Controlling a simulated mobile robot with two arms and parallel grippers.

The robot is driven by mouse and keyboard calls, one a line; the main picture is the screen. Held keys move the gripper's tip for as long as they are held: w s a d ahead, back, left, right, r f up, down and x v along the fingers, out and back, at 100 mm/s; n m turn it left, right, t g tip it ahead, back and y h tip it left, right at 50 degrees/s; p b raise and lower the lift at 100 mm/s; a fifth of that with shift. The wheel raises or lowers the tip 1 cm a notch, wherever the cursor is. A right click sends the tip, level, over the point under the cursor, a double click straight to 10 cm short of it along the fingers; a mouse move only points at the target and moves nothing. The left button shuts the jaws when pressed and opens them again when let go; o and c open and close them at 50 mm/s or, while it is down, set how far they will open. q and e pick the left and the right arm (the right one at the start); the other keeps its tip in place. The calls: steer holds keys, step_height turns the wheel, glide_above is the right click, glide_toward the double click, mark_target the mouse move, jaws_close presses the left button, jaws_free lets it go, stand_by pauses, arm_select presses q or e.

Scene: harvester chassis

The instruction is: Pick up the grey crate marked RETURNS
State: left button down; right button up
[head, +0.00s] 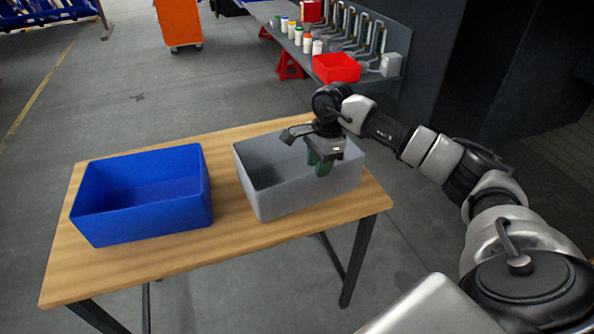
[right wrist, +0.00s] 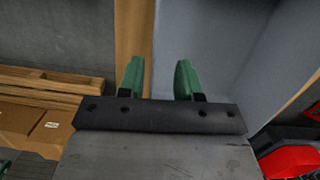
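The grey crate (head: 312,196) is an open box on the right half of a wooden table (head: 150,265); no RETURNS marking is readable from here. My right gripper (head: 318,163), with green fingers, points down at the crate's far right part. In the right wrist view its two fingers (right wrist: 160,80) are apart with a gap between them. The crate (right wrist: 210,35) lies under the right finger there, and a strip of table wood shows by the left finger. I cannot tell whether the fingers touch the crate. My left gripper is not in view.
A blue crate (head: 150,222) stands on the table's left half, with a gap between the crates. Behind is a grey bench (head: 372,82) with a red bin (head: 336,68) and several small bottles. An orange cabinet (head: 179,22) stands farther back.

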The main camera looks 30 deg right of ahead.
steer(key=f, duration=0.1)
steer(key=a+f, duration=0.1)
steer(key=f, duration=0.2)
steer(key=shift+s+a+f+p, duration=0.1)
steer(key=shift+s+a+p, duration=0.15)
steer(key=shift+a+p, duration=0.15)
steer(key=shift+f, duration=0.4)
jaws_close()
steer(key=shift+r, duration=0.1)
